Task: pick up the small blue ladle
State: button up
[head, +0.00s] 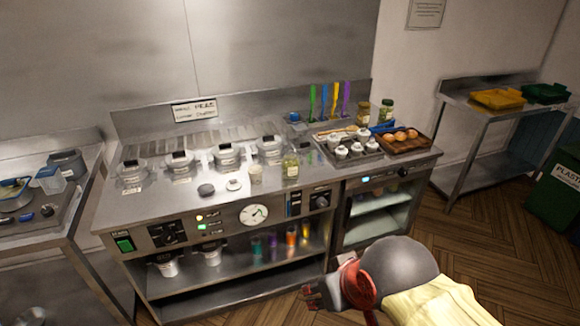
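A blue long-handled utensil (324,102) stands upright at the back of the steel counter, in a row with green, yellow and purple ones. A small blue object (383,127) lies at the back right, by the wooden tray. Another small blue item (294,117) is left of the row. I cannot tell which of these is the small blue ladle. My gripper (312,294) is low in front of the counter, well away from all of them. It looks empty, and its finger opening is too small to read.
The steel counter (215,205) holds lidded pots (228,156), jars (290,166), a rack of white-topped containers (345,163) and a wooden tray (402,150) of round brown food. Side tables stand left and right (480,125). A green bin (555,190) is at far right. Floor is clear at right.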

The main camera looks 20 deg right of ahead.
aim_at(324, 87)
jog(key=i+l+u, duration=0.1)
jog(key=i+l, duration=0.35)
jog(key=i+l+u, duration=0.15)
jog(key=i+l, duration=0.35)
jog(key=i+l+u, duration=0.1)
jog(key=i+l, duration=0.35)
jog(key=i+l+u, duration=0.15)
jog(key=i+l, duration=0.25)
jog(key=l, duration=0.25)
